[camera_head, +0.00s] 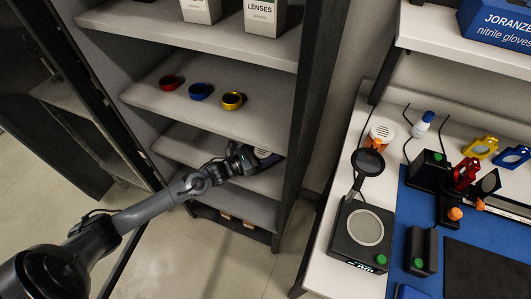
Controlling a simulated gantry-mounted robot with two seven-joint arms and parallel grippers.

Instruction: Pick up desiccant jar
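A small round jar with a white lid and orange in it (381,132), which looks like the desiccant jar, stands at the back left of the white bench. My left gripper (256,160) reaches into the shelf unit at a lower shelf, well to the left of this jar. A small pale round thing (264,153) shows just behind the gripper; it is mostly hidden, and I cannot tell what it is. The fingers are too dark and small to tell whether they are open or hold anything. My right gripper is not in view.
Red (168,83), blue (200,91) and yellow (233,100) rings lie on the shelf above my gripper. The shelf unit's dark right post (304,120) stands between gripper and bench. A round-plated device (362,235) and a white bottle with blue cap (423,124) are near the jar.

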